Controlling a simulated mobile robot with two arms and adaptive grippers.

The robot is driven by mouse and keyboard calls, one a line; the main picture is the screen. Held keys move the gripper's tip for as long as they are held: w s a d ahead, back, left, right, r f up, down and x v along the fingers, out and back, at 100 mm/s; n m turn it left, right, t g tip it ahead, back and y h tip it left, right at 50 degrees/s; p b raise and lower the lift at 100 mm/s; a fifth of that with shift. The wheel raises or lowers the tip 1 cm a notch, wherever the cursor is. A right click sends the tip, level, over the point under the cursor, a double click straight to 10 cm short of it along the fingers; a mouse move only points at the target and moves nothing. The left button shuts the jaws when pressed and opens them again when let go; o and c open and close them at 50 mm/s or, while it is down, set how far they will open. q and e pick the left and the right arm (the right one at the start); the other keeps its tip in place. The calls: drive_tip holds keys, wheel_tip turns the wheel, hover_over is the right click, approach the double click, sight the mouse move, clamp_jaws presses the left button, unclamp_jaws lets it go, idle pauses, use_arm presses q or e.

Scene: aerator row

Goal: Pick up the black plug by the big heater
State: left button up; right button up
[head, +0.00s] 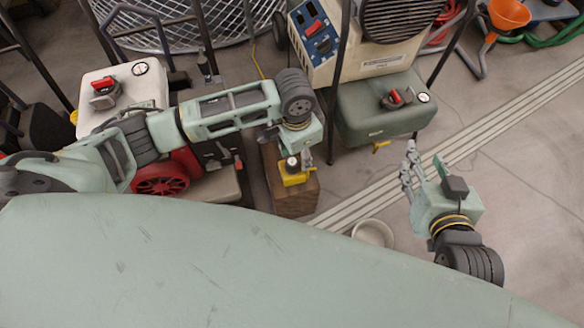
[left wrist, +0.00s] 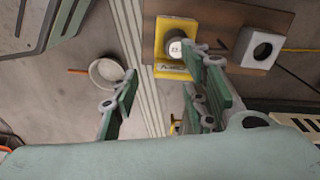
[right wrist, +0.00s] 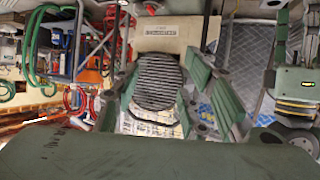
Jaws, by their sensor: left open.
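The big heater (head: 385,40) is a beige box with a round dark grille at the top of the head view; its grille also fills the middle of the right wrist view (right wrist: 158,82). A dark round piece with a white dial, possibly the black plug, sits in a yellow block (head: 296,180) on a wooden block (head: 290,202). The left wrist view shows this yellow block (left wrist: 169,72) beside a white block with a dark hole (left wrist: 247,54). My left gripper (left wrist: 160,80) is open and empty above that area. My right gripper (head: 410,165) is open and empty.
A green tank (head: 375,125) with a red valve stands below the heater. A white tank (head: 115,75) and a red wheel (head: 160,177) are at left. A white bowl (head: 373,233) sits on the floor. The floor at right is mostly clear.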

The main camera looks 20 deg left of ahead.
sight(294, 164)
use_arm(q)
drive_tip(key=shift+w+a+y, duration=0.2)
drive_tip(key=shift+a+y, duration=0.1)
drive_tip(key=shift+a, duration=0.45)
drive_tip(key=shift+a+f, duration=0.1)
drive_tip(key=shift+a, duration=0.15)
wheel_tip(294, 164, down, 2)
drive_tip(key=shift+f+b, duration=0.25)
drive_tip(key=shift+b, duration=0.45)
wheel_tip(294, 164, down, 2)
drive_tip(key=shift+w+d+f+b, duration=0.1)
drive_tip(key=shift+w+b, duration=0.05)
drive_tip(key=shift+b, duration=0.55)
wheel_tip(294, 164, down, 2)
drive_tip(key=shift+f+b, duration=0.25)
drive_tip(key=shift+b, duration=0.4)
drive_tip(key=shift+f, duration=0.1)
use_arm(e)
wheel_tip(294, 164, up, 19)
drive_tip(key=a+t+y, duration=0.2)
drive_tip(key=t+y, duration=0.1)
drive_tip(key=t, duration=0.7)
drive_tip(key=shift+a+n+t+y, duration=0.3)
drive_tip(key=shift+t, duration=0.1)
use_arm(q)
drive_tip(key=shift+c, duration=0.5)
clamp_jaws()
use_arm(e)
drive_tip(key=shift+w, duration=0.1)
